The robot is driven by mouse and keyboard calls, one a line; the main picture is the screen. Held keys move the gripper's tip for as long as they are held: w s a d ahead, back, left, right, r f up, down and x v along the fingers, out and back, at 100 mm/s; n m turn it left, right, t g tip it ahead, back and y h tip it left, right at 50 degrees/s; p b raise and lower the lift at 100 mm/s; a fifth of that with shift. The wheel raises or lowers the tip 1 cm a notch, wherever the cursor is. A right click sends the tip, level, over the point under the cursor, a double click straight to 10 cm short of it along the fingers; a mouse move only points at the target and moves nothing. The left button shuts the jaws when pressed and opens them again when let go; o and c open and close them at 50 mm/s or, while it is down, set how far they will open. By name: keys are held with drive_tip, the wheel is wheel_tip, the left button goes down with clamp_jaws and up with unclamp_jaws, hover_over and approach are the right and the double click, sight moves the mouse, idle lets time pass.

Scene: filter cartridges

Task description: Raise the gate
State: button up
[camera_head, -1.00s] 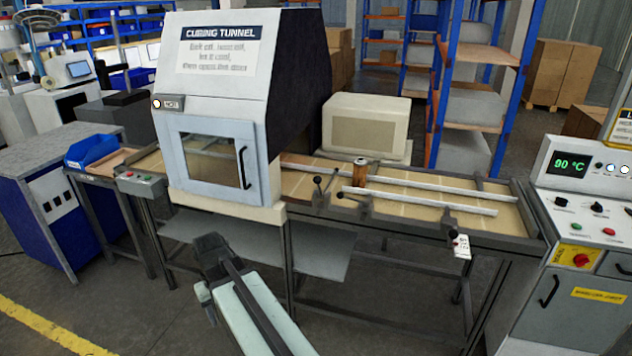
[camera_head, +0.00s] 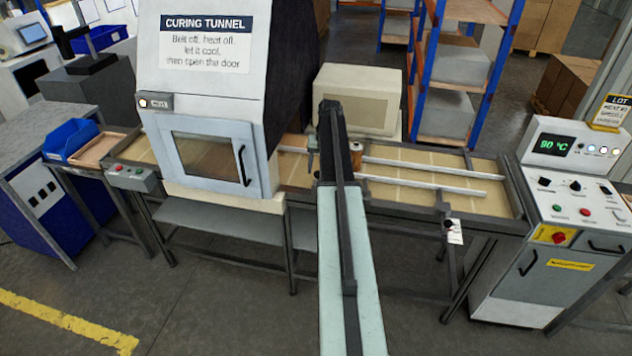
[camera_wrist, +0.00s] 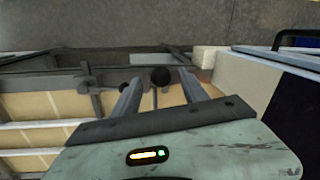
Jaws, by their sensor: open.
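My gripper (camera_wrist: 160,78) is open in the wrist view, its two grey fingers apart. A round black lever knob (camera_wrist: 160,75) shows in the gap between the fingertips; I cannot tell whether they touch it. A second dark knob (camera_wrist: 124,87) shows beside the left finger. In the head view my arm reaches up to the conveyor and hides the fingertips and most of this lever area. A brown cartridge (camera_head: 356,155) stands upright just right of my arm, at the left end of the guide rails. I cannot make out the gate itself clearly.
The curing tunnel (camera_head: 205,95), its door shut, stands over the belt left of my arm. White guide rails (camera_head: 425,171) run to the right. A tagged lever (camera_head: 449,226) sits on the front edge. The control console (camera_head: 572,190) reads 90 °C.

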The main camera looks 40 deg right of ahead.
wheel_tip(320, 180, down, 6)
drive_tip(key=b, duration=0.5)
drive_tip(key=shift+w+a, duration=0.3)
drive_tip(key=shift+a, duration=0.05)
drive_tip(key=shift+f, duration=0.1)
clamp_jaws()
idle(0.6)
